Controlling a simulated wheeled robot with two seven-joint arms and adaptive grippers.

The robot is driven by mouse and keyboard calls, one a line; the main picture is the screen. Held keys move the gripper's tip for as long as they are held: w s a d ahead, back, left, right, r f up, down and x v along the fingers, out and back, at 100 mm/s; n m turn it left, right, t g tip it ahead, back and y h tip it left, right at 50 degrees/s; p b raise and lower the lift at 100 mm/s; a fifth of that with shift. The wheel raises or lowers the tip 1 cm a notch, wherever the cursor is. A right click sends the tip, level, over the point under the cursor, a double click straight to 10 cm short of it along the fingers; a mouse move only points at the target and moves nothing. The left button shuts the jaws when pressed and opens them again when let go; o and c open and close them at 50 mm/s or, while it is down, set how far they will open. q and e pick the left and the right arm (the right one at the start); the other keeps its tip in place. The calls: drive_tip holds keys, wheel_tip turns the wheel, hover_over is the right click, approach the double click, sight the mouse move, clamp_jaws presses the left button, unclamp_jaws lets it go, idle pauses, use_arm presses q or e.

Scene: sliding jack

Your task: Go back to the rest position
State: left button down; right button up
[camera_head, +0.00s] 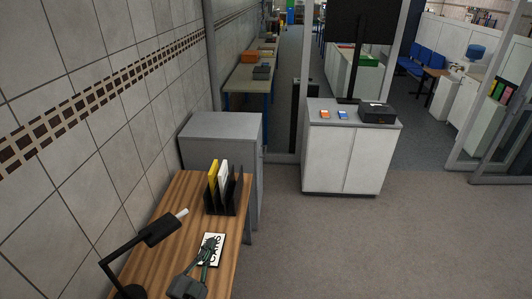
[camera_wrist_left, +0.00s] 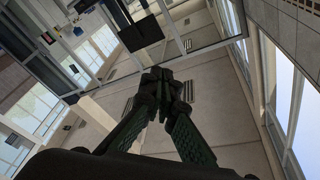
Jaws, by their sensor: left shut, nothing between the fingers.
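My left gripper (camera_head: 207,245) is at the bottom of the head view, above the wooden desk (camera_head: 180,208). It overlaps a white card with black lettering (camera_head: 214,238); I cannot tell how far above the card it is. In the left wrist view the fingers of the left gripper (camera_wrist_left: 162,82) meet at their tips with nothing between them. That view shows walls and window frames at a steep tilt. My right gripper is in neither view.
A black desk lamp (camera_head: 155,233) and a black file holder (camera_head: 222,200) with yellow and white folders stand on the desk. A grey cabinet (camera_head: 222,130) is behind it. A white cabinet (camera_head: 342,160) carries a black box (camera_head: 377,112). The floor at right (camera_head: 400,245) is clear.

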use_arm(q)
drive_tip(key=s+a+f+n+g+y, duration=0.2)
drive_tip(key=a+f+n+y, duration=0.5)
drive_tip(key=a, duration=0.4)
drive_tip(key=s+a+f+n+g+y, duration=0.15)
drive_tip(key=s+a+f+g, duration=0.25)
drive_tip(key=s+f, duration=0.45)
drive_tip(key=s+a+f+n+g+y, duration=0.1)
drive_tip(key=s+a+f+n+g, duration=0.2)
drive_tip(key=s+a+f+g, duration=0.35)
drive_tip(key=s+d+f+g+h, duration=0.2)
drive_tip(key=s+d+f+g, duration=0.15)
drive_tip(key=s+f, duration=0.65)
drive_tip(key=s+d+f+b, duration=0.1)
drive_tip(key=s+f+b, duration=0.1)
drive_tip(key=f, duration=1.3)
drive_tip(key=s+f+b, duration=0.1)
drive_tip(key=f+b, duration=0.1)
drive_tip(key=f, duration=1.3)
drive_tip(key=s+f+g+h+b, duration=0.1)
drive_tip(key=s+f+b, duration=0.2)
drive_tip(key=s+f, duration=1.7)
wheel_tip(320, 180, down, 3)
drive_tip(key=shift+s+d+m+g, duration=0.25)
drive_tip(key=shift+m+g, duration=0.1)
drive_tip(key=shift+g, duration=0.05)
